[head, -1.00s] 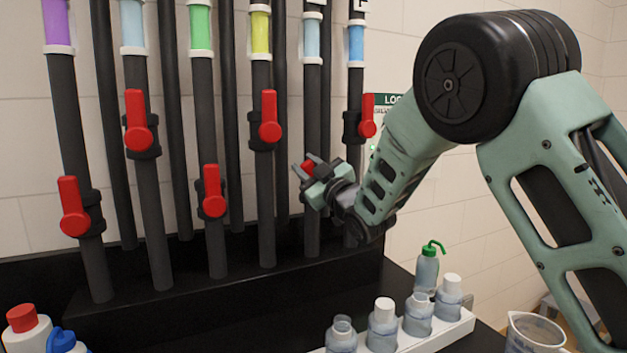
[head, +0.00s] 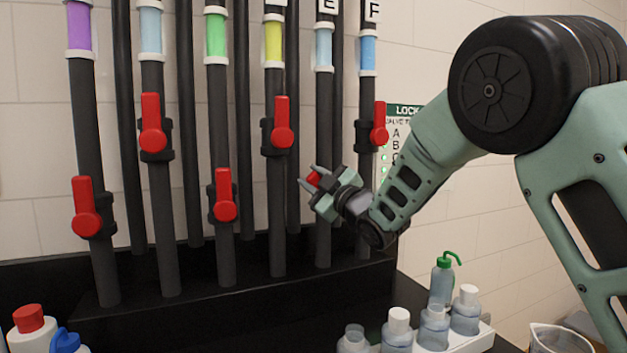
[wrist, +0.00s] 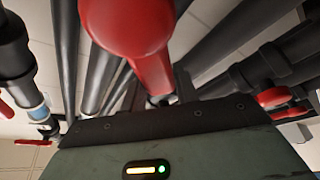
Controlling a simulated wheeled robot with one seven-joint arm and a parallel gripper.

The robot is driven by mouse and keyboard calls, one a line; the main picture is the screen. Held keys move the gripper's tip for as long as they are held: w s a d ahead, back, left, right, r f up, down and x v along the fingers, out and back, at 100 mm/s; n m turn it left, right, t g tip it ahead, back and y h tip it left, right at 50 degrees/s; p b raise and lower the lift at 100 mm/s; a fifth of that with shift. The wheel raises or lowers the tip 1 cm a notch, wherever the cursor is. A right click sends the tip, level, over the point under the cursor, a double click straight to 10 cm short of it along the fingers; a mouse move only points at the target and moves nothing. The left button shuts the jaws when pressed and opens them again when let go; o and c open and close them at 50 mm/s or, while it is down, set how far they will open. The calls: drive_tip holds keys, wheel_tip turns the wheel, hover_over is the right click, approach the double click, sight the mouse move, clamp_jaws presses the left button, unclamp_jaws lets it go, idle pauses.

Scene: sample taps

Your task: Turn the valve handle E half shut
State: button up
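Pipe E (head: 323,110), second from the right in the front row, has a pale blue band below its letter E. My gripper (head: 312,177) is at this pipe, low down. Its two grey fingertips are apart, with a bit of the red valve handle E (head: 314,179) showing between them. The rest of the handle is hidden behind my fingers, so its angle cannot be read in the head view. In the wrist view a large red handle (wrist: 135,40) reaches down to my dark gripper body. The fingers do not show clearly there, so their hold is unclear.
Upright red handles stand on the neighbouring pipes, D (head: 282,125) to the left and F (head: 380,125) to the right. A green-headed sign (head: 402,111) is on the wall behind. Several bottles (head: 397,330) stand in a white rack below right.

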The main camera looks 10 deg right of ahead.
drive_tip(key=o, duration=0.4)
drive_tip(key=shift+c, duration=0.2)
drive_tip(key=b+v, duration=0.5)
drive_tip(key=v, duration=1.2)
drive_tip(key=shift+s, duration=0.25)
